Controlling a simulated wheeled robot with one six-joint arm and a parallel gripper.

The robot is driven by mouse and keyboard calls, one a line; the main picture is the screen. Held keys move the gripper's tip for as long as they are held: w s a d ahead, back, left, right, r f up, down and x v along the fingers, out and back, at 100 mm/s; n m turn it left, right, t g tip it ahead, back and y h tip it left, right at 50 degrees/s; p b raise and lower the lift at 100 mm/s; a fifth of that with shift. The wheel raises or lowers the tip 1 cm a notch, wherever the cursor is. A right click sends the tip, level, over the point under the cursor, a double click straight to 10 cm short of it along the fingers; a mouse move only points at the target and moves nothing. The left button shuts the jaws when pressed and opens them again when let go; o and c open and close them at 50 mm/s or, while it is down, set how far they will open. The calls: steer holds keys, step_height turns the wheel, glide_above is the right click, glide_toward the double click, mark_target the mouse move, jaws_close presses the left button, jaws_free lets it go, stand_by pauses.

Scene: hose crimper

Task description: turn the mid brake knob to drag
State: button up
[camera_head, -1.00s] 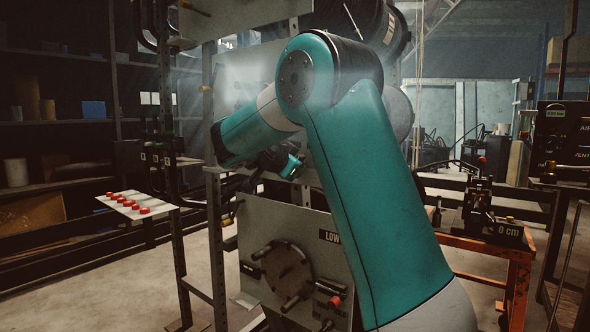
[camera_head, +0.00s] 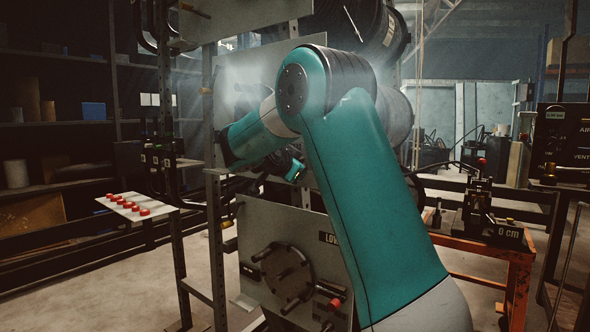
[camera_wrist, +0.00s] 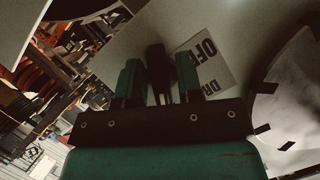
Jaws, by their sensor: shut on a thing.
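In the wrist view, my gripper (camera_wrist: 158,80) has its two green fingers on either side of a dark knob (camera_wrist: 156,58) and is shut on it. The knob stands out from a pale panel. A white label (camera_wrist: 205,66) on the panel, right of the knob, reads "OFF" and, in part, "DR"; the rest of that word is hidden or too dark. I cannot tell exactly which mark the knob points at.
Below, a panel marked "LOW" (camera_head: 275,225) carries a spoked handwheel (camera_head: 284,272) and a red-tipped lever (camera_head: 335,304). An orange bench (camera_head: 480,246) with a black device (camera_head: 479,207) stands at right.

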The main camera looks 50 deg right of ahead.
steer(key=shift+r, duration=0.1)
steer(key=n+g+p, duration=0.1)
steer(key=n+p, duration=0.1)
steer(key=p, duration=0.2)
steer(key=shift+r, duration=0.15)
steer(key=n+g+p, duration=0.2)
steer(key=p, duration=0.3)
steer(key=shift+n, duration=0.3)
steer(key=n+g+p, duration=0.2)
steer(key=p, duration=0.3)
steer(key=shift+s+n+h, duration=0.1)
steer(key=shift+n+h, duration=0.2)
steer(key=shift+n, duration=0.1)
steer(key=shift+g, duration=0.3)
steer(key=shift+f+n+p, duration=0.25)
steer(key=shift+n+p, duration=0.05)
steer(key=shift+p, duration=0.1)
steer(key=o, duration=0.6)
